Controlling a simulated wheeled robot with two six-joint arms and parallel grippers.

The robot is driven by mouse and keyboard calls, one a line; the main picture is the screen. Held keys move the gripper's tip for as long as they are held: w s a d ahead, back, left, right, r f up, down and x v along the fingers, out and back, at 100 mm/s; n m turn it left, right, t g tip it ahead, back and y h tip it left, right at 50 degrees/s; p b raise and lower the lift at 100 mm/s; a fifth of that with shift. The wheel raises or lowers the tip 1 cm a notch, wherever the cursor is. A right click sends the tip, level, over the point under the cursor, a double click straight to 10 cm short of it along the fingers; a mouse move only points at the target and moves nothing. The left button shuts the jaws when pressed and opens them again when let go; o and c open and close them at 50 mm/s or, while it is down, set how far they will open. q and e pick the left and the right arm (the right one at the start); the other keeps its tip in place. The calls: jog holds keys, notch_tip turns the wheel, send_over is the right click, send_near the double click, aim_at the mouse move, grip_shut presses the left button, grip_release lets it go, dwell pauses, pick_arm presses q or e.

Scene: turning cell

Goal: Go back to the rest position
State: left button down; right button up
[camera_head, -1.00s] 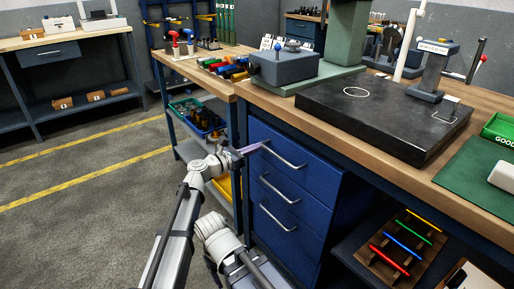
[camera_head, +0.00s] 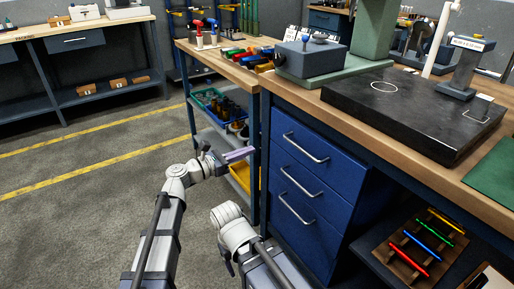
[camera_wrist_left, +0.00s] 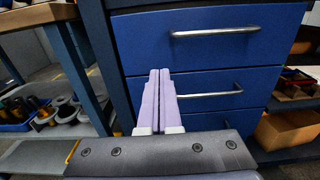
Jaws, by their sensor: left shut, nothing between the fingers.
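My left gripper (camera_head: 238,155) is shut and empty, with its pale purple fingers pressed together. It hangs in the air in front of the shelf cart, to the left of the blue drawer cabinet (camera_head: 312,185). In the left wrist view the gripper (camera_wrist_left: 160,85) points toward the blue drawers (camera_wrist_left: 220,45), apart from their handles. All the drawers look closed. My right arm shows at the bottom of the head view, but its gripper cannot be made out.
The workbench edge (camera_head: 400,140) runs above the drawers, with a black surface plate (camera_head: 420,105) on top. The shelf cart (camera_head: 215,62) carries a blue bin (camera_head: 212,105). Open grey floor (camera_head: 85,215) with yellow lines lies to the left.

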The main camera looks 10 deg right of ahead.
pick_arm(q)
jog(key=shift+s+a, duration=0.15)
jog(key=shift+a, duration=0.2)
jog(key=s+a+f+m+g+y, duration=0.2)
jog(key=s+a+f+m+y, duration=0.2)
jog(key=s+a+f+m, duration=0.25)
jog(key=s+a+f+m+g+y, duration=0.1)
jog(key=s+a+f+m+y, duration=0.2)
jog(key=a+f+m+y, duration=0.35)
jog(key=s+a+f+m+g+y, duration=0.1)
jog(key=s+a+f+m+y, duration=0.3)
jog(key=a, duration=0.4)
jog(key=s+a+f+m+g+y, duration=0.1)
jog(key=s+a+f+m+y, duration=0.2)
jog(key=s+a+f+m, duration=0.35)
jog(key=s+d+r+m+g, duration=0.15)
jog(key=s+d, duration=0.25)
jog(key=d, duration=0.5)
notch_tip(320, 180, up, 36)
jog(key=p, duration=3.5)
jog(key=shift+f+m+y, duration=0.15)
jog(key=shift+m+y, duration=0.2)
jog(key=shift+m, duration=0.05)
pick_arm(e)
notch_tip(320, 180, up, 36)
jog(key=shift+f, duration=0.25)
